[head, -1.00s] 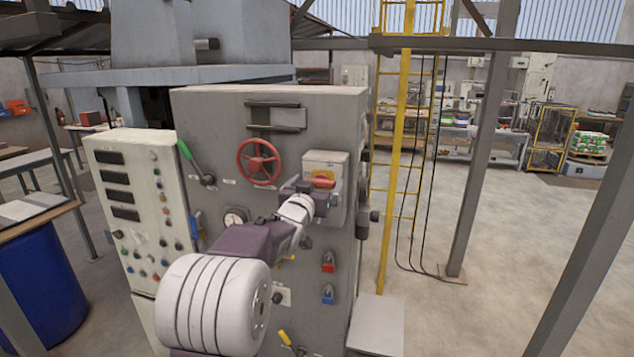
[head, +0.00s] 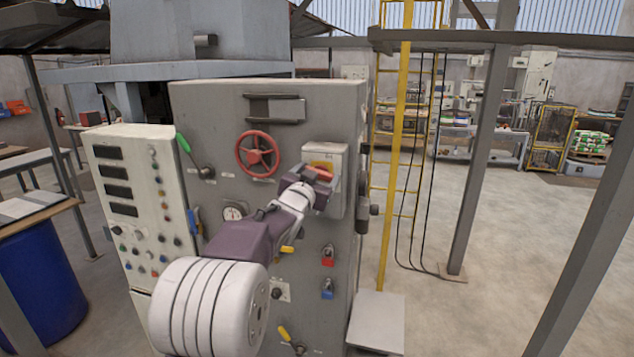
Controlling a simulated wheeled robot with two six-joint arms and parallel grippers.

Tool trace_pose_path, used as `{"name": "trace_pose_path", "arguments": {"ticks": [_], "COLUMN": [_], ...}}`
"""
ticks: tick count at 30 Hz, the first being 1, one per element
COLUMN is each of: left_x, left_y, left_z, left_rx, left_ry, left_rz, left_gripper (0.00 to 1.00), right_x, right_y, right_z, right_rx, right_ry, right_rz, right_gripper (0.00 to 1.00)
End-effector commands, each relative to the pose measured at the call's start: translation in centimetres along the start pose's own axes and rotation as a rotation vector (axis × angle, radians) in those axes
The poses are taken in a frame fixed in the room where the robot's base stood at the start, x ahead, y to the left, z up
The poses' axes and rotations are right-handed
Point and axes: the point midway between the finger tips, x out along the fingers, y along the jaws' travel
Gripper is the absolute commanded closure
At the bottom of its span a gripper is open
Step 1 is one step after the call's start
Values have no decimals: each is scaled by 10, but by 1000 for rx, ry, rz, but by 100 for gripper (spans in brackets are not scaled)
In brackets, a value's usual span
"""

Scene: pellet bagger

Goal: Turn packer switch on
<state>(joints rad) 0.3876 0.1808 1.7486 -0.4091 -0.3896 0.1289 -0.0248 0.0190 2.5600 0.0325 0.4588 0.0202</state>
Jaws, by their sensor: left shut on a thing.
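The switch box (head: 337,203) is a light grey box on the upper right of the grey cabinet's front. It has a yellow plate with a red switch handle (head: 335,178) on it. My left gripper (head: 319,177) is at this box, with its jaws shut on the red handle. The jaws hide much of the handle, so I cannot tell its exact angle. No label naming the packer can be read. My right gripper is not in view.
The grey cabinet (head: 215,110) also carries a red handwheel (head: 258,154), a green-tipped lever (head: 183,143), a gauge (head: 233,211), and red and blue padlocks (head: 327,257). A white control panel (head: 128,170) stands at left. Floor at right is clear.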

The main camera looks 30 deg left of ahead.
Motion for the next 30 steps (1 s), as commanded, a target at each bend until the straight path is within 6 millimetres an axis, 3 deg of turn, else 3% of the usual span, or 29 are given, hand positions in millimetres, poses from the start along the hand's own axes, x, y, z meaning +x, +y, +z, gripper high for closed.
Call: {"name": "trace_pose_path", "arguments": {"ticks": [1, 9, 30], "left_x": [0, 0, 0], "left_y": [2, 3, 5], "left_z": [7, 7, 7], "left_rx": [41, 299, 957], "left_ry": [-3, -5, -7], "left_rz": [0, 1, 3], "left_gripper": [64, 64, 64], "right_x": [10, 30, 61], "right_y": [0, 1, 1], "right_z": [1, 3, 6], "right_rx": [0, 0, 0], "right_ry": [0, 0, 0], "right_rz": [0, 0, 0], "right_gripper": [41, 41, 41]}}
